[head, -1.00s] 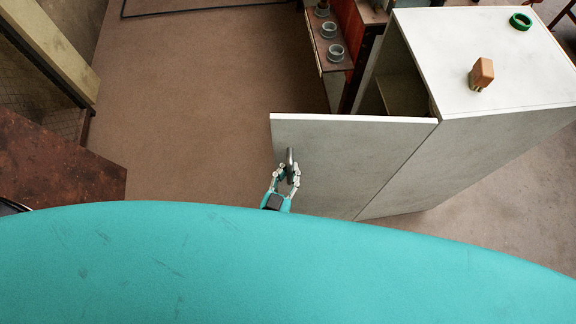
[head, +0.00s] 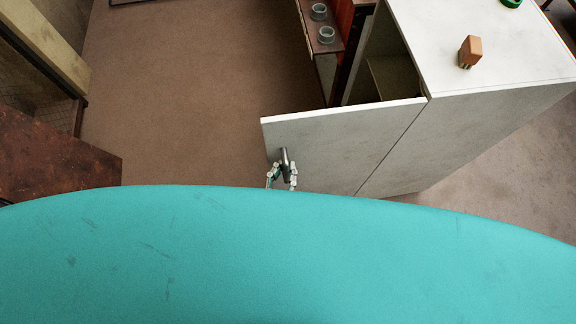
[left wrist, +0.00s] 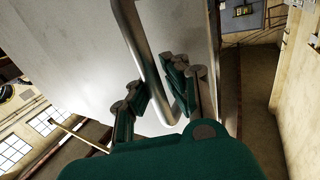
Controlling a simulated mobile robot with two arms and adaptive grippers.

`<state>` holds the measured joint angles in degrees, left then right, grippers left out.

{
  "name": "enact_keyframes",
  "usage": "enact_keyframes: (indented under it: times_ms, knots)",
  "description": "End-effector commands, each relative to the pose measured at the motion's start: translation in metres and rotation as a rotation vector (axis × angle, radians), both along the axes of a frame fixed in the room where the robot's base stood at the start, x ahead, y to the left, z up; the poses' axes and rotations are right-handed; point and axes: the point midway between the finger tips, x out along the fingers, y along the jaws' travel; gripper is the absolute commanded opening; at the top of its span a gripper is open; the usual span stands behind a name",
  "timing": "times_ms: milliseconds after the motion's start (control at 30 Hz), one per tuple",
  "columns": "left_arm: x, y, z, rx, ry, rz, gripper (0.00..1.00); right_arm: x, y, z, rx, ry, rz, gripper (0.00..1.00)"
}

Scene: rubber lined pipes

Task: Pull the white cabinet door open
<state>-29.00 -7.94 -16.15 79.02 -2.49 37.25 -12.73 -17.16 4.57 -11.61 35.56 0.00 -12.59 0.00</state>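The white cabinet (head: 480,130) stands at the right. Its door (head: 340,145) is swung partly open, and a dark gap shows the inside behind it. A grey metal bar handle (head: 285,160) is near the door's free edge; the handle also shows in the left wrist view (left wrist: 146,62). My left gripper (head: 282,176) is at the handle's near end. In the left wrist view its fingers (left wrist: 156,94) are spread on either side of the bar, with a gap visible on the left side. The right gripper is not in view.
A brown block (head: 470,52) and a green ring (head: 511,2) sit on the cabinet top. A shelf with grey cups (head: 326,35) stands behind the door. A rusty brown surface (head: 55,160) is at the left. The floor left of the door is clear.

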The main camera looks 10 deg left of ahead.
Motion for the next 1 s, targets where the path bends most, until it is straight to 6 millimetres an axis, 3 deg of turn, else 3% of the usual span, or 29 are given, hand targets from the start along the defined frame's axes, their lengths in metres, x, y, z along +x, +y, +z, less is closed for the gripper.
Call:
enact_keyframes:
  times_ms: [33,233,567,667,1000]
  knots:
    - [-0.001,0.002,-0.002,0.003,0.004,0.002,0.14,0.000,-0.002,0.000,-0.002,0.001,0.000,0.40]
    - [-0.001,0.000,-0.002,0.002,0.004,-0.001,0.38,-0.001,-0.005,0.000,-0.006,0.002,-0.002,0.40]
    - [-0.005,0.000,-0.001,0.000,0.005,-0.003,0.38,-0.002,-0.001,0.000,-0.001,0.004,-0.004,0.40]
    - [-0.017,0.002,-0.002,0.001,0.006,-0.004,0.38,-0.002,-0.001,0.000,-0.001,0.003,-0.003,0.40]
    - [-0.086,0.018,-0.002,0.001,0.007,-0.003,0.38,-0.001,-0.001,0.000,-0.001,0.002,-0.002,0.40]
